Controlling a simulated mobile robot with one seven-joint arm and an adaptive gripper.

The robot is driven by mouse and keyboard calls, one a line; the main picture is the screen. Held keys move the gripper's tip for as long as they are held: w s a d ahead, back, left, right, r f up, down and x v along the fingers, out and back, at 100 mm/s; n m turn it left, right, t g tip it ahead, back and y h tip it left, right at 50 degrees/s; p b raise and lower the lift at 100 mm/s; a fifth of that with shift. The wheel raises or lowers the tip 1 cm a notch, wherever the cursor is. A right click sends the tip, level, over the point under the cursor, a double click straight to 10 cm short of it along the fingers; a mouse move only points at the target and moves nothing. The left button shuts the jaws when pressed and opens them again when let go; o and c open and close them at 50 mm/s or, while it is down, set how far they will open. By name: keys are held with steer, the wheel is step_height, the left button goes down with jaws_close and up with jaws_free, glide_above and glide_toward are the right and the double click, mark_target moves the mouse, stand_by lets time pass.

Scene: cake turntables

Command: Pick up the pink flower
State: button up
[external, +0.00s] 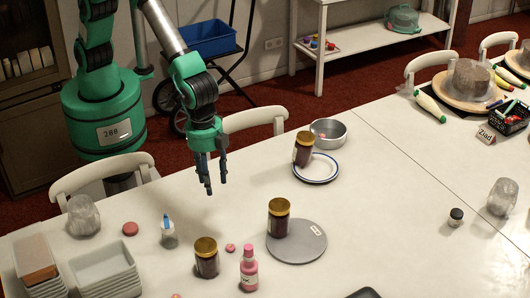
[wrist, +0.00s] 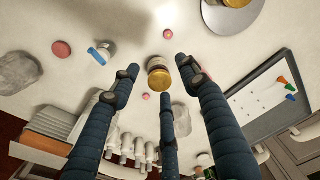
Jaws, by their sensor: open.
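No pink thing shows clear petals. A small pink piece (external: 230,247) lies on the table between a brown jar with a gold lid (external: 206,258) and the grey turntable (external: 312,246). Another small pink piece (external: 177,295) is at the front edge of the picture. A larger pink-red round piece (external: 130,228) lies further left. Small pink pieces also show in the wrist view near the jar, one above it (wrist: 168,62) and one below it (wrist: 145,96). My gripper (external: 209,188) is open and empty, fingers pointing down above the table, behind these pieces.
A pink bottle (external: 249,272) stands right of the jar. A clear bottle with a blue top (external: 168,236) stands left of it. Another gold-lidded jar (external: 278,220) stands on the turntable. Stacked trays (external: 105,262) fill the left front. The table below my gripper is clear.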

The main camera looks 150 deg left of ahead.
steer(key=w+a+f, duration=0.1)
steer(key=w+f, duration=0.1)
steer(key=f, duration=0.4)
steer(key=w+a+f, duration=0.1)
steer(key=a+f, duration=0.1)
steer(key=f, duration=0.4)
steer(key=shift+w+f+g, duration=0.3)
steer(key=shift+w+g, duration=0.1)
glide_above(231, 247)
steer(key=shift+f+b, duration=0.4)
steer(key=shift+f, duration=3.85)
steer(key=shift+f+b, duration=0.5)
steer(key=shift+f, duration=2.15)
steer(key=c, duration=0.9)
